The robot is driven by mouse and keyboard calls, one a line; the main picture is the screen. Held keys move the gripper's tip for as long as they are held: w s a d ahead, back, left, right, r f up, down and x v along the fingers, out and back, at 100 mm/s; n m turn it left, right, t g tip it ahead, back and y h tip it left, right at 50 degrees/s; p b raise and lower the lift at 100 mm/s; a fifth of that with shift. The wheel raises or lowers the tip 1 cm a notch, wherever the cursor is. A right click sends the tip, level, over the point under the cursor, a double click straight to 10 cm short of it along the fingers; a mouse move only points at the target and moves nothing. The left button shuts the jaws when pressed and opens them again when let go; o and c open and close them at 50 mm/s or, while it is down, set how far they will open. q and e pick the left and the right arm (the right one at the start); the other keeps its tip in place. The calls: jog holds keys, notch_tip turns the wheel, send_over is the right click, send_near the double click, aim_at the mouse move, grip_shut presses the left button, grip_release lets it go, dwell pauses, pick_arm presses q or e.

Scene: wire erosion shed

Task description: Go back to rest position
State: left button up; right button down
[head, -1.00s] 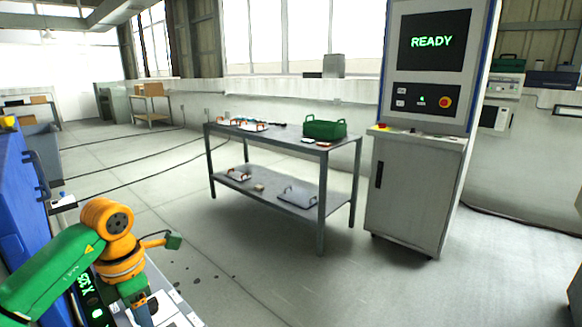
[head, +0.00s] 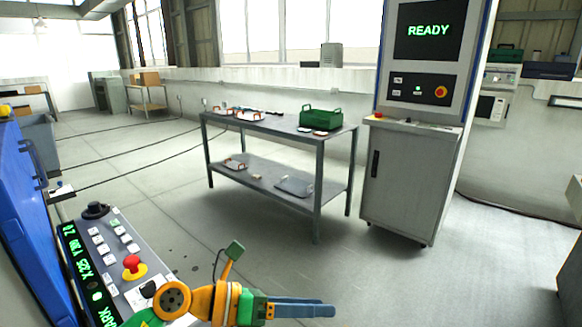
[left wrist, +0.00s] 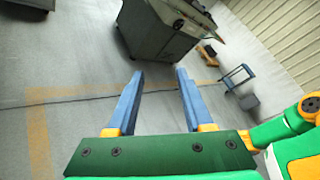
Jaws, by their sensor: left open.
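My left gripper (head: 302,309) is at the bottom of the head view, with its blue fingers pointing right. It is in front of and to the right of the machine control panel. In the left wrist view the two blue fingers (left wrist: 157,92) stand apart with nothing between them, so it is open and empty. Bare floor shows behind the fingers. My right gripper is not in the head view.
The control panel (head: 118,250) with a red button is close by at lower left. A metal table (head: 262,127) carries a green box (head: 320,117). A cabinet (head: 408,180) with a READY screen stands right. Floor between is clear.

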pick_arm(q)
jog(key=w+a+r+n+t, duration=0.2)
jog(key=r+n+t, duration=0.2)
jog(key=n+t, duration=0.4)
jog(key=w+a+r+n+t, duration=0.25)
jog(key=n+t, duration=0.35)
jog(key=n, duration=0.4)
jog(key=s+a+f+n+g+y, duration=0.2)
jog(key=s+a+f+n+y, duration=0.1)
jog(key=a+f+n+y, duration=1.35)
jog(key=s+d+f+n+g+h, duration=0.1)
jog(key=s+f+n+g, duration=0.3)
jog(key=s+f+g, duration=0.45)
jog(key=s+f+n+g+h, duration=0.1)
jog(key=s+f+n+g, duration=0.4)
jog(key=s, duration=0.7)
notch_tip(320, 180, down, 15)
jog(key=s+m+t+p, duration=0.1)
jog(key=s+m+p, duration=0.1)
jog(key=s+a+f+p, duration=0.2)
jog(key=s+f, duration=0.6)
jog(key=s, duration=0.4)
jog(key=shift+g, duration=0.45)
